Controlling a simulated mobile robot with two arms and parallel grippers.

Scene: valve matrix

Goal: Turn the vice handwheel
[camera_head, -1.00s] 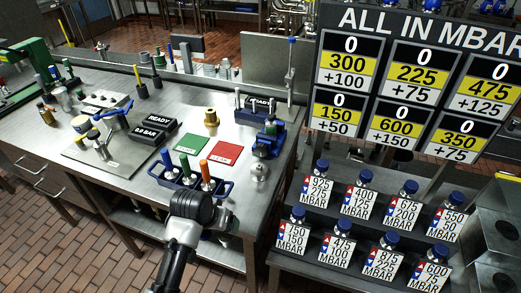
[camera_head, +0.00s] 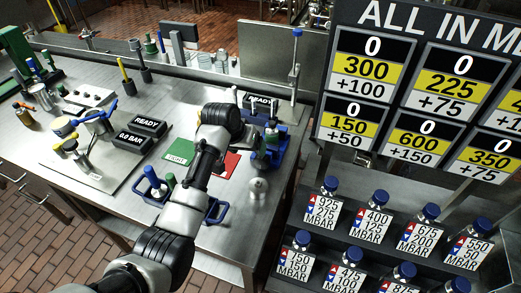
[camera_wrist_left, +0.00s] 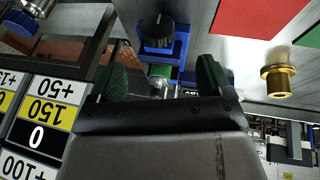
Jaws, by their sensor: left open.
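The blue vice (camera_head: 271,150) stands near the right edge of the steel bench. A dark round knob (camera_wrist_left: 157,31) on the blue vice, which looks like its handwheel, shows at the top middle of the left wrist view. A green-banded part (camera_wrist_left: 160,72) sits at the vice, seen between my fingers. My left arm reaches over the bench, with its dark wrist just left of the vice. My left gripper (camera_wrist_left: 162,80) is open, green-padded fingers apart, with the knob beyond them, apart from it. My right gripper is not in view.
Green (camera_head: 180,152) and red (camera_head: 231,164) mats lie left of the vice. A brass fitting (camera_wrist_left: 278,78) stands nearby. The ALL IN MBAR board is at right.

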